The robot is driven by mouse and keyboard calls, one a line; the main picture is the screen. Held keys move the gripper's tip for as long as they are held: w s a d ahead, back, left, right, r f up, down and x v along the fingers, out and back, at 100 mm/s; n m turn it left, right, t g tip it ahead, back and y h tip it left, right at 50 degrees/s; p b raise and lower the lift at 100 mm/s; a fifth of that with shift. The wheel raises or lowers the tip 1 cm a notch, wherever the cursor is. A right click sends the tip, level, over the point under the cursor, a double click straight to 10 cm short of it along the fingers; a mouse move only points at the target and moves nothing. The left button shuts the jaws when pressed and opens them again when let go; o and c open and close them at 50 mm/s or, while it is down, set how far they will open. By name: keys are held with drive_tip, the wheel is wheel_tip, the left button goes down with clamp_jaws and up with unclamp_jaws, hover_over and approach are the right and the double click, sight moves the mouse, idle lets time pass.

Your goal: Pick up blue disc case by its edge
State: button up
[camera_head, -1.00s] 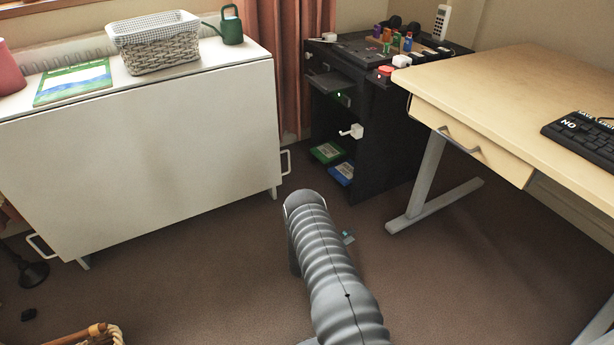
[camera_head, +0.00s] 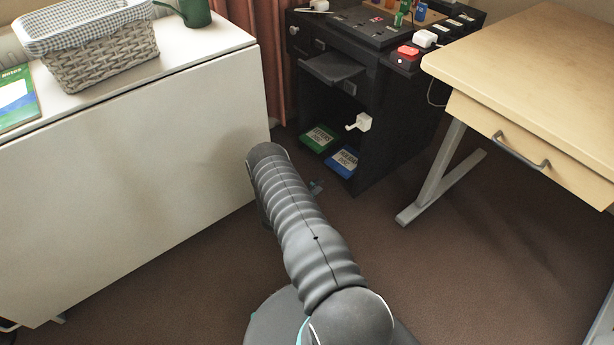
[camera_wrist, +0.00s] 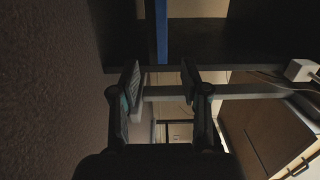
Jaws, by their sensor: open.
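The blue disc case (camera_head: 343,162) lies flat on the low shelf of the black cabinet (camera_head: 376,150), at its right front edge. In the wrist view its edge shows as a narrow blue strip (camera_wrist: 162,32) beyond the fingertips, in line with the gap between them. My gripper (camera_wrist: 160,80) is open and empty, with one finger on each side of that line and apart from the case. In the head view, my arm hides most of the gripper; only a small part of it shows low in front of the cabinet.
A green disc case (camera_head: 320,137) lies left of the blue one on the same shelf. A white handle (camera_head: 359,122) juts out above the blue case. The white cabinet (camera_head: 130,190) stands left, the wooden desk (camera_head: 520,80) right.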

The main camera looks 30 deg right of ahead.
sight(335, 170)
drive_tip(key=shift+w+d+b, duration=0.5)
drive_tip(key=shift+d+b, duration=0.05)
drive_tip(key=shift+d, duration=1.15)
drive_tip(key=shift+w+d+b, duration=0.45)
drive_tip(key=shift+d+b, duration=0.15)
drive_tip(key=shift+d, duration=1.15)
drive_tip(key=shift+w+d+b, duration=0.5)
drive_tip(key=shift+d+b, duration=0.05)
drive_tip(key=shift+d, duration=1.15)
drive_tip(key=shift+r, duration=0.1)
clamp_jaws()
drive_tip(key=shift+r, duration=0.15)
drive_tip(key=shift+r+p, duration=0.45)
drive_tip(key=shift+r, duration=0.45)
